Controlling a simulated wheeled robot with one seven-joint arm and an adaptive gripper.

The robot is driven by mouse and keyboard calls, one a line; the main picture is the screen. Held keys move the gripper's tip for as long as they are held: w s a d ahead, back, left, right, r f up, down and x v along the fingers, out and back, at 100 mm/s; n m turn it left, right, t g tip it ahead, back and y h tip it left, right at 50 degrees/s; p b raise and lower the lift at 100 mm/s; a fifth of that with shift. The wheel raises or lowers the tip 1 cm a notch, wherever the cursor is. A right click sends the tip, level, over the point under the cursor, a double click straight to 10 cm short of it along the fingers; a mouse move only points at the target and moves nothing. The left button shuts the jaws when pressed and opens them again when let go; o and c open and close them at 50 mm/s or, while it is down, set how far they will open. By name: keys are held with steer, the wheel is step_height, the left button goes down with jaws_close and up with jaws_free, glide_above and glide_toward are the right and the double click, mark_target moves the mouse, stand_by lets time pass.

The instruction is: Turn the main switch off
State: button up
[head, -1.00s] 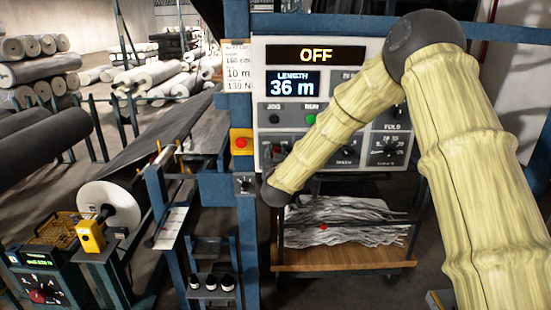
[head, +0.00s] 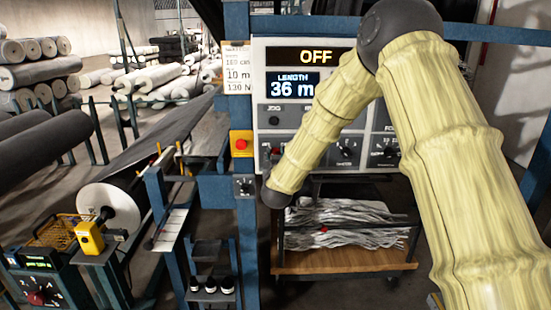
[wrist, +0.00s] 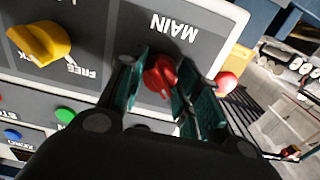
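The main switch is a red rotary knob (wrist: 160,76) beside the upside-down word MAIN on a grey panel in the wrist view. My gripper (wrist: 160,92) is around it, with one teal finger on each side. The fingers are apart, and I see no clear grip on the knob. In the head view a bit of the red knob (head: 277,150) shows at the lower left of the control panel (head: 261,90). My forearm hides most of my gripper there. The panel's top display (head: 316,56) reads OFF.
A yellow knob (wrist: 40,42) and a green button (wrist: 65,115) are on the panel near the switch. A red mushroom button (wrist: 225,82) is close beside my right finger. A blue post (head: 246,220) and a cart (head: 340,260) stand below the panel.

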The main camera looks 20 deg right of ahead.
steer(key=o, duration=0.3)
steer(key=shift+o, duration=0.2)
steer(key=v, duration=1.2)
